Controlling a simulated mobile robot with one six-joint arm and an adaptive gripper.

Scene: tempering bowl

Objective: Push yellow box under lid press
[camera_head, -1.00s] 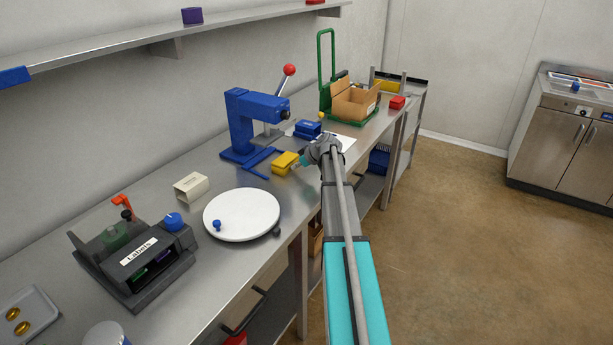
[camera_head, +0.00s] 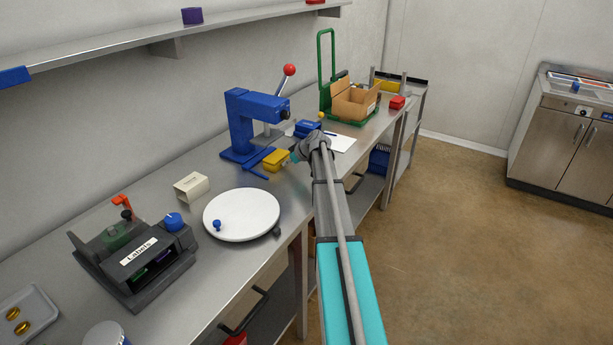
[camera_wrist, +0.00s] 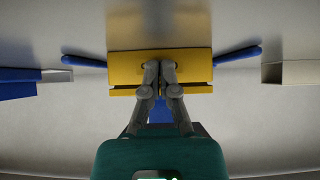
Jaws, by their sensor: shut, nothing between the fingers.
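The yellow box (camera_head: 276,159) lies on the steel bench at the open front of the blue lid press (camera_head: 240,125). The press has a lever with a red ball knob. In the wrist view the yellow box (camera_wrist: 160,67) lies across the middle, between two blue guide rods (camera_wrist: 84,61) that flare outward. My gripper (camera_wrist: 160,72) is shut and empty, its fingertips at the box's near side, overlapping it in view; contact looks likely but is not certain. In the head view my gripper (camera_head: 294,156) is partly hidden by my wrist, just right of the box.
A blue box (camera_head: 307,129) and a white sheet (camera_head: 338,142) lie behind my wrist. A round white turntable (camera_head: 241,214), a cream box (camera_head: 191,186) and a label dispenser (camera_head: 138,262) stand nearer on the bench. A cardboard box (camera_head: 355,103) stands at the back.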

